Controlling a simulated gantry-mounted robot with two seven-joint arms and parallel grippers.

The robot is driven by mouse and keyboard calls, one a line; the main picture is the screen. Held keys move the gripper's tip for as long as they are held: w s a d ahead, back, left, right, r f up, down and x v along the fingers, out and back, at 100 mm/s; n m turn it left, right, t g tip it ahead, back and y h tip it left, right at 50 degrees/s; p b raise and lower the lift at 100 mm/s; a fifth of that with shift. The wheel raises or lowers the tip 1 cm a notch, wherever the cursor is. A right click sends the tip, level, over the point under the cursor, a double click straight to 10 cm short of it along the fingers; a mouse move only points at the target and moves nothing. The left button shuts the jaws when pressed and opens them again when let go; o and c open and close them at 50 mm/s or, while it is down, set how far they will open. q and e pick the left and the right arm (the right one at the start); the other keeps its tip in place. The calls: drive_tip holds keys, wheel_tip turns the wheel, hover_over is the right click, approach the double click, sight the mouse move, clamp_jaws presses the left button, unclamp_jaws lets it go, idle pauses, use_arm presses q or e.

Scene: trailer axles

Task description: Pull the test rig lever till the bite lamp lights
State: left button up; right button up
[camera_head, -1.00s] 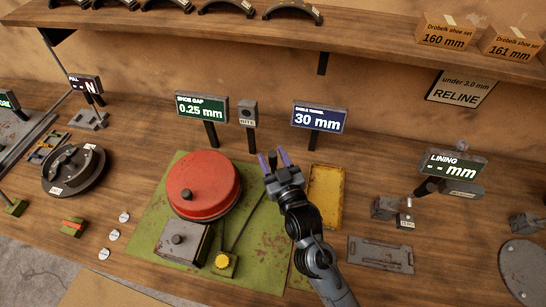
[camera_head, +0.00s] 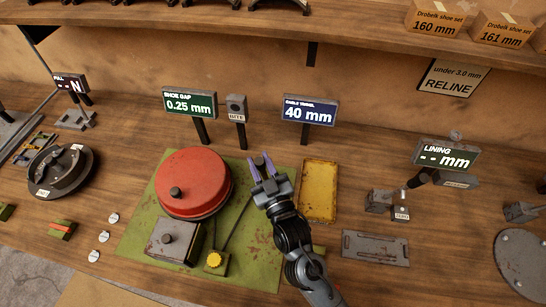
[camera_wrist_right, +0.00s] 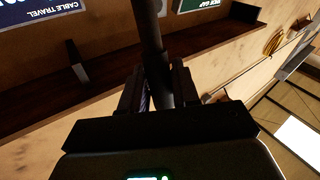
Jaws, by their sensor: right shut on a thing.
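My right gripper (camera_head: 263,168) is shut on the test rig lever, at the right side of the green rig plate (camera_head: 268,250). In the right wrist view the lever (camera_wrist_right: 152,45) is a dark rod standing between the fingers; in the head view it is mostly hidden by the gripper. The bite lamp box (camera_head: 237,104), labelled BITE, stands behind the plate, and its lamp looks dark. The blue cable travel display (camera_head: 309,111) reads 40 mm. The green shoe gap display (camera_head: 189,103) reads 0.25 mm. A red drum (camera_head: 195,185) sits on the plate. My left gripper is not in view.
A yellow tray (camera_head: 318,190) lies close to the right of the gripper. A grey box (camera_head: 174,240) and a yellow knob (camera_head: 214,259) are at the plate's front. A lining display (camera_head: 446,155) stands at the right. A shelf (camera_head: 300,30) runs along the back.

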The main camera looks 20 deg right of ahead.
drive_tip(key=o, duration=0.9)
drive_tip(key=shift+c, duration=0.2)
drive_tip(key=shift+s, duration=0.3)
drive_tip(key=s+f, duration=0.1)
drive_tip(key=s, duration=0.9)
drive_tip(key=shift+d+b, duration=0.4)
drive_tip(key=shift+f, duration=0.1)
